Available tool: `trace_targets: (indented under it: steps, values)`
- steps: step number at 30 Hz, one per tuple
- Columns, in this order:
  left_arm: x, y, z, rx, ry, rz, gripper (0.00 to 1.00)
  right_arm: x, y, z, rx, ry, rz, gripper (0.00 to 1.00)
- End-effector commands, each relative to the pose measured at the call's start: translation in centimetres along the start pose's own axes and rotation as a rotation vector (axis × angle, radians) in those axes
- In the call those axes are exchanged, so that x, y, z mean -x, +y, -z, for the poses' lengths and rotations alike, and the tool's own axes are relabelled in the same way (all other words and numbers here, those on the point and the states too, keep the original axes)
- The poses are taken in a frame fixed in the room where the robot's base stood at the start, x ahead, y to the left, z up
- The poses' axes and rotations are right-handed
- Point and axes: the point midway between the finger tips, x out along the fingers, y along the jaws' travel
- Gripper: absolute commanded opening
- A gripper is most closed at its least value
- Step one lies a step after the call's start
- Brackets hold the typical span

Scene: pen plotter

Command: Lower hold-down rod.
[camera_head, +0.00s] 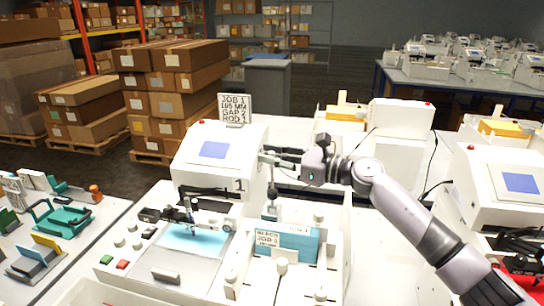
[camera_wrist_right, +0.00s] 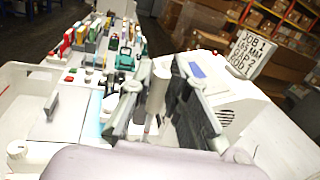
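The white plotter (camera_head: 205,165) marked 1 stands at centre left in the head view, with a blue sheet (camera_head: 192,240) on its bed. A dark bar (camera_head: 215,192) runs across the front of its housing; I cannot tell for certain whether it is the hold-down rod. My right gripper (camera_head: 265,157) reaches in from the right, beside the housing's right side and above the bed. In the right wrist view its two dark fingers (camera_wrist_right: 160,105) stand apart, with a pale upright post seen between them; contact is unclear. My left gripper is not in view.
A white tray with a blue block (camera_head: 290,240) and several knobs lies right of the bed. Another plotter (camera_head: 480,180) stands at right; coloured racks (camera_head: 65,215) at left.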

Motion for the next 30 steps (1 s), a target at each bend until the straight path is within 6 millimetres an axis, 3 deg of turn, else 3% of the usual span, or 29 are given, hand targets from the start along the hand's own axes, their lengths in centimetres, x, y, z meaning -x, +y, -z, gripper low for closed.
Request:
trace_targets:
  steps: [6, 25, 30]
  values:
    - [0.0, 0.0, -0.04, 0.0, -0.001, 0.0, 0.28, 0.02, -0.01, 0.01, 0.0, 0.0, 0.0, 0.0]
    - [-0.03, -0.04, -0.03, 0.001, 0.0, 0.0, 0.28, 0.04, -0.01, 0.03, 0.0, 0.0, 0.0, 0.0]
    - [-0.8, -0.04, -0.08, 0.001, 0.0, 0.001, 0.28, 0.11, 0.4, 0.3, 0.022, -0.004, 0.0, 0.0]
